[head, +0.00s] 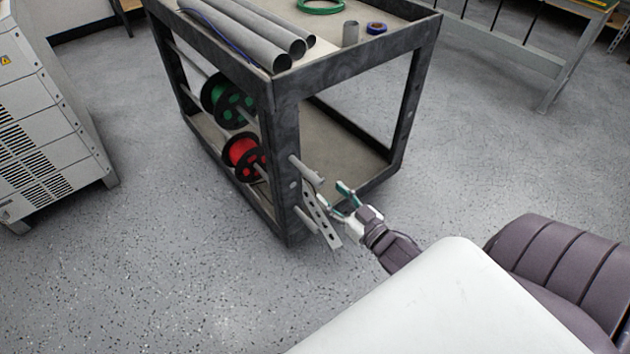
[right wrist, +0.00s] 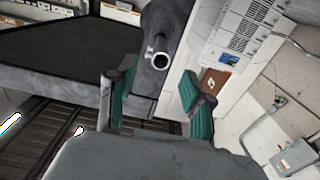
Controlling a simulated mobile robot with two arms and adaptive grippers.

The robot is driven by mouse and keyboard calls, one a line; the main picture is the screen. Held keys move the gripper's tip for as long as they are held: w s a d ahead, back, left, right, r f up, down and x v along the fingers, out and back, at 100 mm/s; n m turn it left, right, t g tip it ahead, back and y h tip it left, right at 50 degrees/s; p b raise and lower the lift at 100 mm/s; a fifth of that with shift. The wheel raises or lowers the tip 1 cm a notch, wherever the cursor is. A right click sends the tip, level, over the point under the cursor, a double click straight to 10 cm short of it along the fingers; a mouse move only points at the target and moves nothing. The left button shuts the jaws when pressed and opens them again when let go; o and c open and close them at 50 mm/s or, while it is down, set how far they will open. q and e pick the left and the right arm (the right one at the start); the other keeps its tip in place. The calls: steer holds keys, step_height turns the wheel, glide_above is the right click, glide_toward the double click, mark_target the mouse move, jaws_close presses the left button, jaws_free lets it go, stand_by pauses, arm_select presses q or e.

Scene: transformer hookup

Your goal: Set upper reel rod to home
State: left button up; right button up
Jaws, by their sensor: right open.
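The upper reel rod (head: 306,171) is a grey rod whose end sticks out of the near corner post of the dark cart (head: 280,130). The green reel (head: 228,103) hangs in the upper row and the red reel (head: 244,155) below it. My right gripper (head: 338,198) is open with teal fingertips, just to the right of the rod end and apart from it. In the right wrist view, a round hollow rod end (right wrist: 160,59) shows ahead between the open fingers of my gripper (right wrist: 158,90). My left gripper is not in view.
A perforated bracket (head: 320,215) and a lower rod end (head: 304,217) stick out below the upper rod, close to my gripper. Grey pipes (head: 250,30) lie on the cart top. A white cabinet (head: 45,110) stands at left. The floor in front is clear.

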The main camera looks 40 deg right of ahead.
mark_target(320, 184)
steer(key=w, duration=0.4)
steer(key=w+b, duration=0.1)
steer(key=w, duration=0.1)
steer(key=shift+w+a, duration=0.3)
jaws_close()
